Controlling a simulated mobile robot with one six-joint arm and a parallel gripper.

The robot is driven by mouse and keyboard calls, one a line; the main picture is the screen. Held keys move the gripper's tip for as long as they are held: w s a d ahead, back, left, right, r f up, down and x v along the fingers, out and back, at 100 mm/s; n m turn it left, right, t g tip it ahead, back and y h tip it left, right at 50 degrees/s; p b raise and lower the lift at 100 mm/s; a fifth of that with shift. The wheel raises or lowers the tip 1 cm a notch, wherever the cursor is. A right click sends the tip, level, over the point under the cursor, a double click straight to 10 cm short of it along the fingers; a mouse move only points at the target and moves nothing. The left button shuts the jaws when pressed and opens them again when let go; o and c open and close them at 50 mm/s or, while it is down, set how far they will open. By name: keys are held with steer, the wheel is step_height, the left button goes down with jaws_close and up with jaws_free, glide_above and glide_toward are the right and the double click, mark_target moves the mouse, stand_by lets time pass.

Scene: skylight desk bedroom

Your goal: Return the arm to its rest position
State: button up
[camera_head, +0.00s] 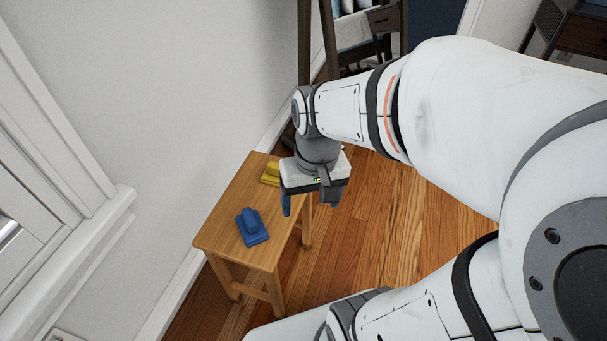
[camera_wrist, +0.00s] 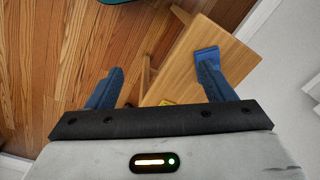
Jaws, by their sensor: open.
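My arm reaches out from the right side of the head view, and my gripper (camera_head: 312,202) hangs above the right edge of a small wooden table. In the wrist view my gripper (camera_wrist: 160,85) shows two blue fingers spread wide apart, with nothing between them. A blue object (camera_head: 252,226) with a raised top sits on the table, left of and apart from the gripper in the head view. A yellow object (camera_head: 270,173) sits farther back on the table, partly hidden by my gripper. In the wrist view the blue object (camera_wrist: 207,53) shows just beyond the right finger.
The wooden table (camera_head: 212,232) stands near a pale wall (camera_head: 150,80) and a white window frame (camera_head: 100,210). Wooden floor (camera_head: 400,225) lies open to its right. A dark wooden frame (camera_head: 305,45) stands at the back, and a dark cabinet (camera_head: 580,35) at the upper right.

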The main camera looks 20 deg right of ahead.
steer(key=shift+s+r+n+t+h, duration=0.1)
steer(key=shift+r+n+t+h, duration=0.25)
steer(key=shift+r+t, duration=0.25)
steer(key=shift+d, duration=0.1)
step_height(320, 180, up, 53)
steer(key=s+t+p, duration=0.2)
steer(key=t+p, duration=0.1)
steer(key=p, duration=4.4)
steer(key=shift+g, duration=0.3)
steer(key=b+x, duration=0.2)
steer(key=x, duration=0.1)
steer(key=b+x, duration=0.2)
steer(key=shift+s, duration=0.35)
